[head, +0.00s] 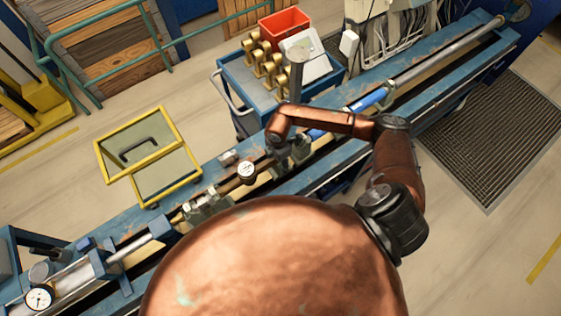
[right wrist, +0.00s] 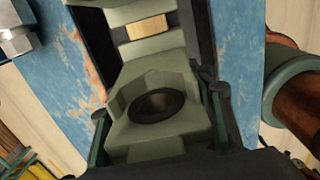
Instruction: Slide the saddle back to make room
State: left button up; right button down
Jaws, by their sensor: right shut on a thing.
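The grey-green saddle (right wrist: 185,125) sits on the blue bench rail in the right wrist view, with a dark round recess in its sloped top. My right gripper (right wrist: 160,118) is shut on it, with one dark finger against each side. In the head view my right gripper (head: 281,155) is low over the bench, mostly hidden by my own arm. Another grey-green support (head: 207,207) stands on the rail further left in the head view. My left gripper is not in view.
The long blue bench (head: 135,222) runs diagonally through the head view. A blue cart (head: 236,85) with brass fittings and a red bin (head: 284,24) stands behind. A yellow-framed panel (head: 140,146) is at left.

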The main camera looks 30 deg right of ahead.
jog(key=c, duration=1.4)
grip_release()
jog(key=shift+s+a, duration=0.1)
jog(key=shift+a, duration=0.3)
jog(key=o, duration=0.5)
jog(key=shift+d, duration=0.15)
jog(key=shift+o, duration=0.2)
jog(key=shift+r, duration=0.1)
notch_tip(320, 180, up, 12)
jog(key=shift+f, duration=0.1)
jog(key=shift+d, duration=0.1)
